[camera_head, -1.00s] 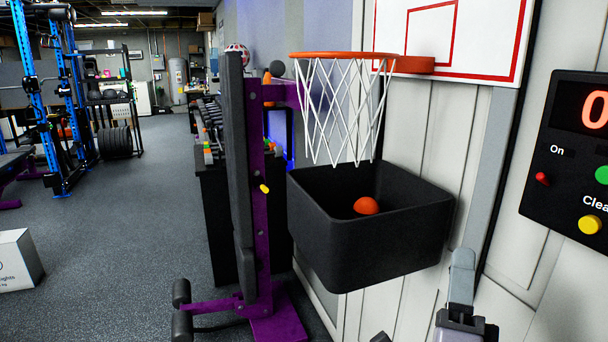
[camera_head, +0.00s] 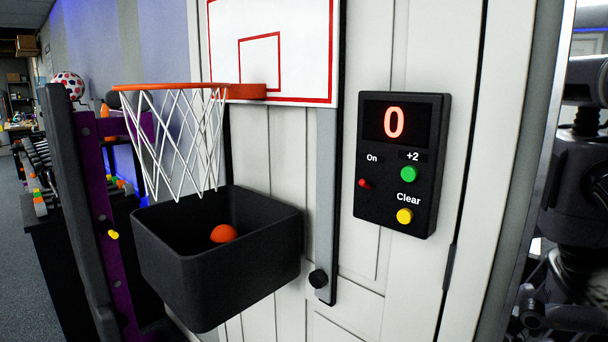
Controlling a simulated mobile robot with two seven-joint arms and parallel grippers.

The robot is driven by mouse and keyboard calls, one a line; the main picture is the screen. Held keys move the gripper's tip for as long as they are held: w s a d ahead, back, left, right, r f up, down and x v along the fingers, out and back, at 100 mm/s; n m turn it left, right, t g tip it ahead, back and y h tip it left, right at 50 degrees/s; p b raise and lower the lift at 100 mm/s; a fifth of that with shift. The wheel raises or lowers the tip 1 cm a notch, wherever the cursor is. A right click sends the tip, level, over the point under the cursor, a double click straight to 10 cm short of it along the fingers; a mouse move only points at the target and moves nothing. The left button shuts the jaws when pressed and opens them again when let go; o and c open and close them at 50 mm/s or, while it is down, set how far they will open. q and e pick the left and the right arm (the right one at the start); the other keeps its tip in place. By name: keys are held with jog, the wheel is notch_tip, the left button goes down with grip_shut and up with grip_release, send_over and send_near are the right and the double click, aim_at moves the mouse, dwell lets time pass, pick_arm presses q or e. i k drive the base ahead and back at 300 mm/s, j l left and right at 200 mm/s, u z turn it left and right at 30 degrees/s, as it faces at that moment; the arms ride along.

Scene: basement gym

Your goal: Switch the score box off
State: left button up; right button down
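The score box (camera_head: 402,165) is a black box on the white panelled wall, right of the middle. Its display (camera_head: 394,122) is lit and shows a red 0. A small red switch (camera_head: 364,184) sits under the word On at the lower left of its face. A green button (camera_head: 409,174) sits under +2, and a yellow button (camera_head: 404,216) sits under Clear. Nothing covers the face of the box. Neither of my grippers is in view.
Left of the box hang a white backboard (camera_head: 309,60) and an orange hoop (camera_head: 170,87) with a net. A black bin (camera_head: 215,275) below holds an orange ball (camera_head: 224,233). A purple-framed bench (camera_head: 117,240) stands at left. Dark machinery (camera_head: 575,200) shows at the right edge.

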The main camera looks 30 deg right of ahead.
aim_at(363, 184)
jog(key=z, duration=0.9)
